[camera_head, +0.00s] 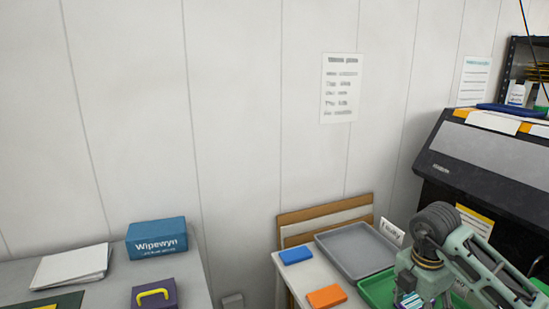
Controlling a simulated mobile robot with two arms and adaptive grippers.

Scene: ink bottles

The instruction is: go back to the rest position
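My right arm comes in from the right, and its wrist and the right gripper (414,287) are over the green tray (372,291) at the lower right. The fingertips are at the bottom edge and I cannot make out their opening. A small white, teal and purple item (411,300) shows just below the gripper; I cannot tell whether it is held or lies in the tray. My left gripper is not in view. No ink bottle can be made out clearly.
A grey tray (357,250), a blue block (295,255) and an orange block (326,296) lie on the right table. A blue Wipewyn box (156,239), papers (70,267) and a purple case (154,295) are on the left table. A dark machine (480,170) stands at the right.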

